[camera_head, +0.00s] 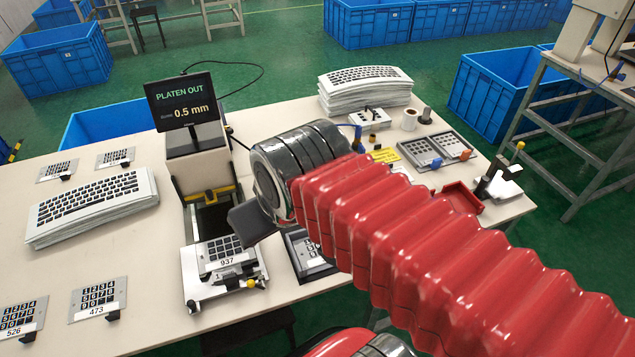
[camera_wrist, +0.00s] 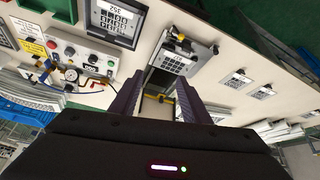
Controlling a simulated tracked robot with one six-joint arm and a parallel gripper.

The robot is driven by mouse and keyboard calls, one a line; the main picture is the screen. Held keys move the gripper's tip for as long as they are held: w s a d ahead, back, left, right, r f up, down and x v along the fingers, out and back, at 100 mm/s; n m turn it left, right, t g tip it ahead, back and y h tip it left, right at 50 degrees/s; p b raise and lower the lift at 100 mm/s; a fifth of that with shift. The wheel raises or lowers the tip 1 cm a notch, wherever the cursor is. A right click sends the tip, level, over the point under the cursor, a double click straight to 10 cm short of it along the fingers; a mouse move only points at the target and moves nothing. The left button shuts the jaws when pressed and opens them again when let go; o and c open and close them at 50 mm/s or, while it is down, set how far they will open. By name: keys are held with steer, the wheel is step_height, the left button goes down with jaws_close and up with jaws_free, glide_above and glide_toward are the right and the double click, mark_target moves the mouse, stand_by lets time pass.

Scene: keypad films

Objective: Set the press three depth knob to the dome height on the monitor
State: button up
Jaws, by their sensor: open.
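The monitor (camera_head: 182,103) stands on top of the press (camera_head: 207,170) and reads "PLATEN OUT" and a dome height of 0.5 mm. The press platen is out at the front, with a keypad (camera_head: 222,250) labelled 937 on it. My gripper (camera_wrist: 155,92) is open and empty, just right of the press in the head view. In the wrist view a control box (camera_wrist: 84,62) with a gauge, coloured buttons and a small display lies left of my fingers. I cannot tell which part of it is the depth knob. In the head view my arm hides this box.
A framed keypad (camera_wrist: 117,20) labelled 352 lies beside the press. Keypad plates (camera_head: 97,298) and a keypad film stack (camera_head: 92,206) lie on the left of the table. Another film stack (camera_head: 366,90), a red tray (camera_head: 459,197) and small tools are at right. Blue crates (camera_head: 57,62) stand beyond.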

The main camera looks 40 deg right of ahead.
steer(key=w+d+f+n+g, duration=0.2)
steer(key=w+d+f+n, duration=0.1)
steer(key=w+d, duration=0.7)
steer(key=w+d+f+n+g, duration=0.2)
steer(key=w+d+f+g, duration=0.1)
steer(key=w+d, duration=0.7)
steer(key=d, duration=0.4)
steer(key=shift+d+f+n+g, duration=0.2)
steer(key=shift+d+n+g, duration=0.1)
steer(key=shift+n, duration=0.1)
steer(key=shift+f, duration=0.1)
step_height(320, 180, down, 14)
steer(key=shift+r, duration=0.2)
steer(key=c, duration=1)
